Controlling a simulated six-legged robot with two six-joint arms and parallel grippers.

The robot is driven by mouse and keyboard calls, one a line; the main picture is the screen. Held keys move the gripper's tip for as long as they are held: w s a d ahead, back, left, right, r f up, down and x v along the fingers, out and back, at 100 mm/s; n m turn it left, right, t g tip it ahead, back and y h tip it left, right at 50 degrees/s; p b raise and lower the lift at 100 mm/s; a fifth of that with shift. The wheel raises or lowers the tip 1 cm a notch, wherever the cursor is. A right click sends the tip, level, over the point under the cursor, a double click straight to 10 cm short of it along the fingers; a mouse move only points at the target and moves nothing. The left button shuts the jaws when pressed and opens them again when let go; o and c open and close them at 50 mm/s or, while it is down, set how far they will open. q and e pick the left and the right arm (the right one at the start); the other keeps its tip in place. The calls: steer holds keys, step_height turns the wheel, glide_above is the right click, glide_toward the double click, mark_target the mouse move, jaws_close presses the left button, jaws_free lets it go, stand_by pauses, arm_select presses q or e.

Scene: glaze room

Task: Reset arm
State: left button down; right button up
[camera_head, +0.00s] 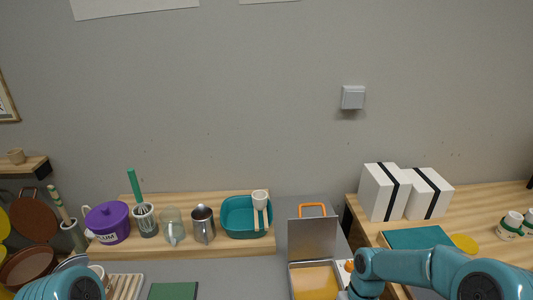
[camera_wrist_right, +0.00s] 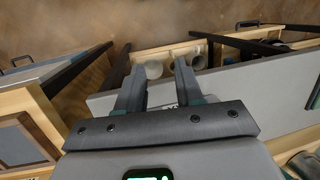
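My right gripper (camera_wrist_right: 160,67) shows in the right wrist view with its two dark fingers apart and nothing clearly held between them. A round pale thing (camera_wrist_right: 153,69) shows beyond the fingertips, lower down in a wooden tray or drawer. In the head view my right arm (camera_head: 410,268) comes in from the right and reaches left along the bottom edge; its gripper is not clearly visible there. Only a rounded teal part of my left arm (camera_head: 65,287) shows at the bottom left, and its gripper is out of view.
An open case (camera_head: 312,240) with an orange handle stands beside my right arm. White boxes (camera_head: 381,192) and a teal book (camera_head: 418,238) are on the right table. A purple pot (camera_head: 107,222), metal pitcher (camera_head: 204,224) and teal basin (camera_head: 240,218) line the left shelf.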

steer(key=s+a+f+m+t+y, duration=0.1)
steer(key=s+a+f, duration=0.3)
steer(key=s+f, duration=0.2)
steer(key=s+a+f+m+t+y, duration=0.1)
steer(key=s+a+f+m, duration=0.1)
steer(key=s+a+f, duration=0.2)
steer(key=s+f, duration=0.3)
steer(key=s, duration=0.4)
steer(key=shift+s+f+t, duration=0.15)
steer(key=shift+s+t, duration=0.1)
steer(key=shift+t, duration=0.15)
